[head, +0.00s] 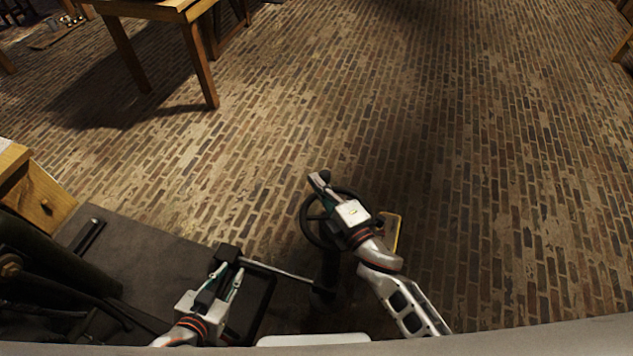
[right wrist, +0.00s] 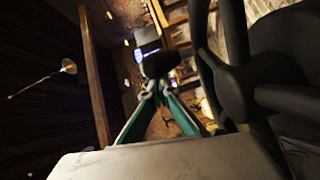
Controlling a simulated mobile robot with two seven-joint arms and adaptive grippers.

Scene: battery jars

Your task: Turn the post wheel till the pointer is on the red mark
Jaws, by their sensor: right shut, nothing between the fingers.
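The black post wheel (head: 306,228) stands on a dark post near the picture's lower middle. My right gripper (head: 316,182) lies over its far side, close to a dark knob (head: 325,175) at the rim. In the right wrist view its teal fingers (right wrist: 155,88) are shut and empty, with the dark knob (right wrist: 160,63) just beyond the tips; I cannot tell if they touch. The wheel (right wrist: 236,92) fills that view's right side. My left gripper (head: 231,270) is open, low and left of the wheel, beside a dark block. I cannot make out the pointer or the red mark.
A metal rod (head: 278,271) runs from the dark block (head: 229,252) towards the post. A yellow-edged piece (head: 397,232) shows partly behind my right arm. A wooden drawer unit (head: 45,205) and dark machinery stand at left. A table (head: 160,10) stands far off. Brick floor is clear at right.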

